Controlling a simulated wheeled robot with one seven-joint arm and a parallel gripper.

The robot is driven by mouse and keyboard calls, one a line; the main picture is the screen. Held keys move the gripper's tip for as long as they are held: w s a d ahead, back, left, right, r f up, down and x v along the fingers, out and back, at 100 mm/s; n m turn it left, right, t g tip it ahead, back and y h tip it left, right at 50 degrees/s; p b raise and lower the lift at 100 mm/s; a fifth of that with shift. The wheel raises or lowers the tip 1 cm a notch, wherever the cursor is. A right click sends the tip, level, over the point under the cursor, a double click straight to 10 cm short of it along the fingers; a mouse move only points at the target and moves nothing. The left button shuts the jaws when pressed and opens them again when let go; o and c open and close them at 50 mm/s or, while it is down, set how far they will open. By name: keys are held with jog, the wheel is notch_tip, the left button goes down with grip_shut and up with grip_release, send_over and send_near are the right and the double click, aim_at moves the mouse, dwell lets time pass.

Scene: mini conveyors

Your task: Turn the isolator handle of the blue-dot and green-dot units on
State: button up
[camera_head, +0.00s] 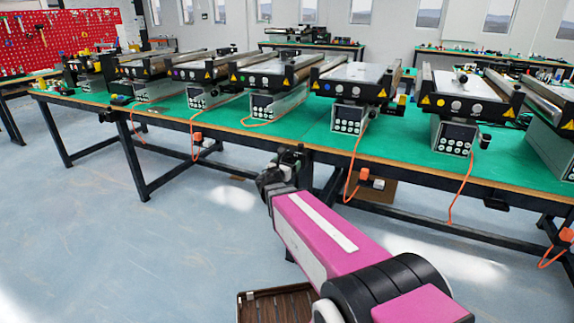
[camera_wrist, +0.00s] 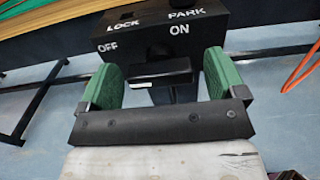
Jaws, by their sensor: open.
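In the wrist view, a black isolator box (camera_wrist: 160,35) shows white labels LOCK, PARK, OFF and ON. A black handle (camera_wrist: 160,78) sticks out below the labels. My gripper (camera_wrist: 162,88) is open, with a green pad on each side of the handle and a visible gap at each side. Which label the handle points to, I cannot tell. In the head view my gripper (camera_head: 277,172) is at the front edge of the green bench, partly hiding what is there.
The green bench (camera_head: 300,128) runs across the view with dark legs below. Orange cables (camera_head: 354,165) hang from its front edge. A brown slatted crate (camera_head: 275,303) is low at the bottom. The blue-grey floor (camera_head: 90,220) is clear at left.

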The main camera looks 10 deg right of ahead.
jog(key=c, duration=0.9)
jog(key=shift+m, duration=0.3)
jog(key=m, duration=1.3)
jog(key=shift+m, duration=2.1)
